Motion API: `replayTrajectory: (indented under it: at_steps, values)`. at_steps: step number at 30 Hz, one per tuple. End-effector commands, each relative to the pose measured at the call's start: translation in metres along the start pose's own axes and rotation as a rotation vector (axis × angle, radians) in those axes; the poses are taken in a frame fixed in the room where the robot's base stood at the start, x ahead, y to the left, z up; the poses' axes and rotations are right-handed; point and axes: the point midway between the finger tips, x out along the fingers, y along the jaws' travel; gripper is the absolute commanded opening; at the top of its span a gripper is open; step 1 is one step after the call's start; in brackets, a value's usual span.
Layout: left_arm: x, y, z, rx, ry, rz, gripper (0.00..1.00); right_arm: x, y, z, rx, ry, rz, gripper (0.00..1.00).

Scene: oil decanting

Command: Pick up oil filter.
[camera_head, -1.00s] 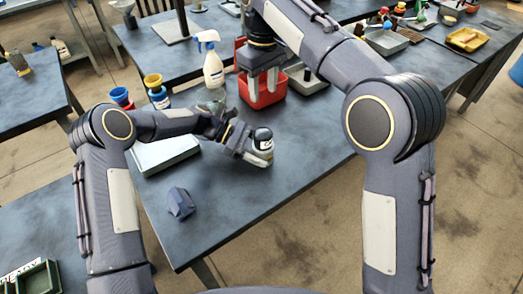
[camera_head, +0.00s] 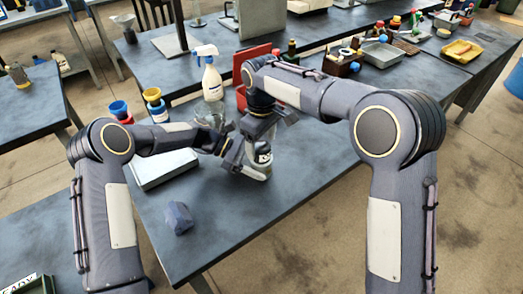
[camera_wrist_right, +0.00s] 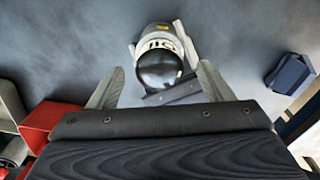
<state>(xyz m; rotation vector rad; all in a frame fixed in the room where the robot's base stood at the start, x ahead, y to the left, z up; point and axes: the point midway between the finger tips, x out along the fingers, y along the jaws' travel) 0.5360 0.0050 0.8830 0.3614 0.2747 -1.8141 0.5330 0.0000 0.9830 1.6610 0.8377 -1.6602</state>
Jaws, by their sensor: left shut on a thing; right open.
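A small bottle-like cylinder with a pale label and black domed top, apparently the oil filter (camera_head: 264,156), is held just over the near table. In the right wrist view its black top (camera_wrist_right: 160,70) lies between my right fingers. My left gripper (camera_head: 256,168) is shut around its body; its fingertips show on both sides in the right wrist view (camera_wrist_right: 157,44). My right gripper (camera_head: 266,132) is open directly above; its grey fingers (camera_wrist_right: 160,82) stand either side of the black top. I cannot tell whether they touch it. The filter's lower part is mostly hidden.
A blue faceted block (camera_head: 178,217) lies on the near table (camera_head: 235,235).

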Motion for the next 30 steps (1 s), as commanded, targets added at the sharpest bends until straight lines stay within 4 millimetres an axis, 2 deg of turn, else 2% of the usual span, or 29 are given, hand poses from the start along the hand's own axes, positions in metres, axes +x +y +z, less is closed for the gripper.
replayTrajectory:
  at_steps: [3, 6, 14, 26, 30]
  values:
    - [0.0, 0.0, 0.001, 0.001, -0.001, 0.0, 0.24, 0.02, 0.001, 0.0, 0.0, -0.004, -0.001, 0.73]
    - [0.0, 0.0, 0.001, 0.001, -0.001, 0.0, 0.24, 0.029, 0.001, 0.0, 0.001, -0.002, 0.0, 0.73]
    - [0.0, 0.0, 0.001, 0.001, -0.001, 0.0, 0.24, 0.033, 0.001, -0.001, 0.001, 0.0, 0.0, 0.73]
    - [0.0, 0.0, 0.001, 0.001, -0.001, 0.0, 0.24, 0.033, 0.001, -0.001, 0.0, 0.0, 0.0, 0.24]
    - [0.0, 0.0, 0.001, 0.001, -0.001, -0.001, 0.24, 0.032, 0.001, -0.001, 0.0, 0.001, 0.0, 0.23]
